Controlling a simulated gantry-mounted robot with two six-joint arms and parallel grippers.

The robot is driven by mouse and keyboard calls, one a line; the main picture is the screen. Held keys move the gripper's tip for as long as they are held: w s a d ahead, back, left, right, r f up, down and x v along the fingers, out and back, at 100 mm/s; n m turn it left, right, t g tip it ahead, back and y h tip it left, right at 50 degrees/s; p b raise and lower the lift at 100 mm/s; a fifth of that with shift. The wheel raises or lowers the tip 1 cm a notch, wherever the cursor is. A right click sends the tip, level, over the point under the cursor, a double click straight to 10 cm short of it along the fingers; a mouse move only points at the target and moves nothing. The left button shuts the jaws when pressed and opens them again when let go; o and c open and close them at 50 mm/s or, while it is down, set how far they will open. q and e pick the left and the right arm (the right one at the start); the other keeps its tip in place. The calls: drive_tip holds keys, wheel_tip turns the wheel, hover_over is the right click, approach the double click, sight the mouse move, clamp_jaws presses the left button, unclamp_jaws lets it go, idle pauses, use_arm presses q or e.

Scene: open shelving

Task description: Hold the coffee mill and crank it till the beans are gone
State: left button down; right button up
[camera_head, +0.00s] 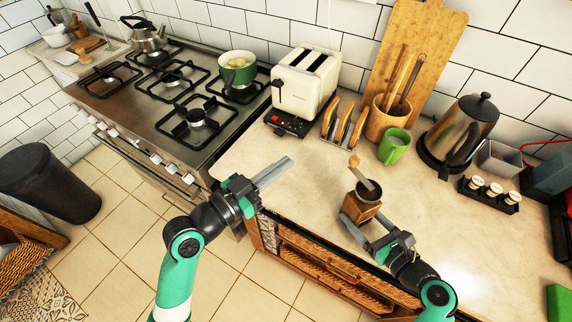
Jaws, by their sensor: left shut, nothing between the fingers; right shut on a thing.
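The coffee mill (361,206) is a small brown wooden box with a dark bowl on top. It stands near the front edge of the counter. Its metal crank (364,176) rises toward the back, with a light wooden knob (354,160) at the end. My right gripper (352,226) is shut on the lower front part of the mill. My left gripper (287,163) is shut and empty, to the left of the mill and apart from it. I cannot make out any beans inside the dark bowl.
A green mug (394,146) stands behind the mill, near a utensil holder (386,120) and a toast rack (343,127). A toaster (304,88), a kettle (460,131) and a jar tray (489,193) line the back. The counter (300,207) left of the mill is clear.

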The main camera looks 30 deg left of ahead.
use_arm(q)
drive_tip(key=s+d+m+h, duration=0.1)
drive_tip(key=s+d+m, duration=0.85)
drive_tip(key=m, duration=0.95)
drive_tip(key=a+x, duration=0.1)
drive_tip(key=x, duration=1.4)
drive_tip(key=shift+w+a, duration=0.25)
drive_tip(key=shift+a, duration=0.05)
